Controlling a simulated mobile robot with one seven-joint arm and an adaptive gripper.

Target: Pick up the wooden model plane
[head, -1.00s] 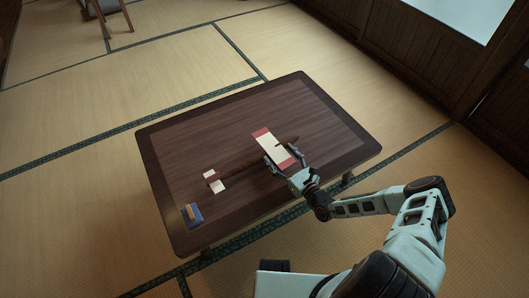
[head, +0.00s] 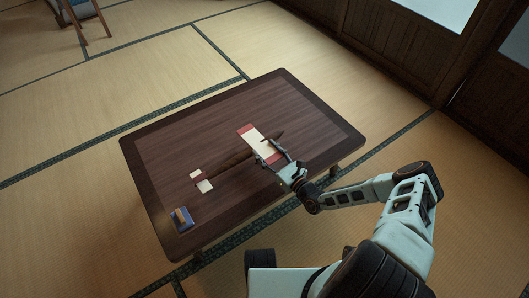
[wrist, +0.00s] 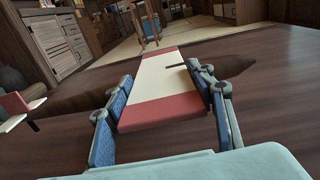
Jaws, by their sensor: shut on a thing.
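The wooden model plane has a brown fuselage, a cream wing with red ends (head: 247,133) and a cream-and-red tail (head: 203,184). It is at the low dark table, its nose toward the right; I cannot tell whether it touches the tabletop. My gripper (head: 269,153) reaches in from the right and is shut on the wing near its closer end. In the wrist view the wing (wrist: 162,80) lies between the two blue-padded fingers of my gripper (wrist: 166,98). The tail shows at the left edge there (wrist: 14,106). The fingers hide parts of the fuselage.
The dark wooden table (head: 205,130) has a clear top around the plane. A small blue item with a tan block (head: 181,219) sits at its near left corner. Open tatami floor (head: 290,50) surrounds the table. A wooden-legged piece of furniture (head: 84,20) stands at the far left.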

